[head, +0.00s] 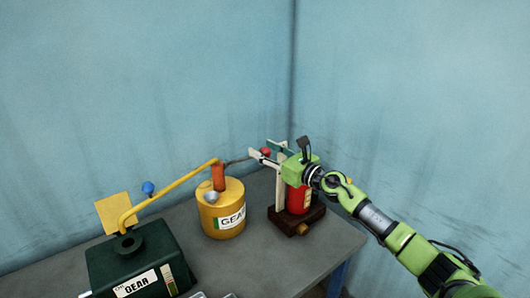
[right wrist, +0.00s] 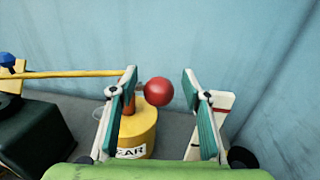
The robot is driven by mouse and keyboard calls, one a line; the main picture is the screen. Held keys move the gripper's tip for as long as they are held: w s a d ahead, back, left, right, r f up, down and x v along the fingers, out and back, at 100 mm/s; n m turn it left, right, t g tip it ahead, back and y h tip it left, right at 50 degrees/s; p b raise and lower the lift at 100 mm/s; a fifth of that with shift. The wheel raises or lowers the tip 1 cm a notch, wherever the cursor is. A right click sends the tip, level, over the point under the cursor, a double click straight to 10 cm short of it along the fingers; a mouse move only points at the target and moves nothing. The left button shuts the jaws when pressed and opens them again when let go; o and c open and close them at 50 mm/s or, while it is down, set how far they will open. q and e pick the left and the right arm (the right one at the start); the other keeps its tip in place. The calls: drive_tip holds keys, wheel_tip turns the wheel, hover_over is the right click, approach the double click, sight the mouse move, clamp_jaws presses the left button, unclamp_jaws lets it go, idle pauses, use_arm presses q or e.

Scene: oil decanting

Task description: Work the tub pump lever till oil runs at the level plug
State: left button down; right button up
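The yellow tub (head: 222,222) with a GEAR label stands mid-table, an orange pump column (head: 218,178) on top. Its thin dark lever runs right to a red knob (head: 265,152). My right gripper (head: 264,151) is open at the knob. In the right wrist view the red knob (right wrist: 158,92) shows between the open fingertips (right wrist: 160,78), with a gap on each side; its exact depth is unclear. A yellow pipe (head: 172,191) runs from the pump to the opening of the dark green gear box (head: 135,262). I see no oil running. My left gripper is not in view.
A red cylinder (head: 298,200) on a brown base (head: 283,219) stands under my right gripper, near the table's (head: 262,268) right edge. A blue knob (head: 148,187) and a yellow plate (head: 113,211) rise behind the gear box. Walls close off the back and right.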

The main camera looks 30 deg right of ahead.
drive_tip(key=shift+f, duration=0.25)
drive_tip(key=shift+s+d+f, duration=0.1)
drive_tip(key=shift+s+d, duration=0.05)
drive_tip(key=shift+s, duration=0.4)
drive_tip(key=v, duration=1.1)
drive_tip(key=shift+r, duration=0.3)
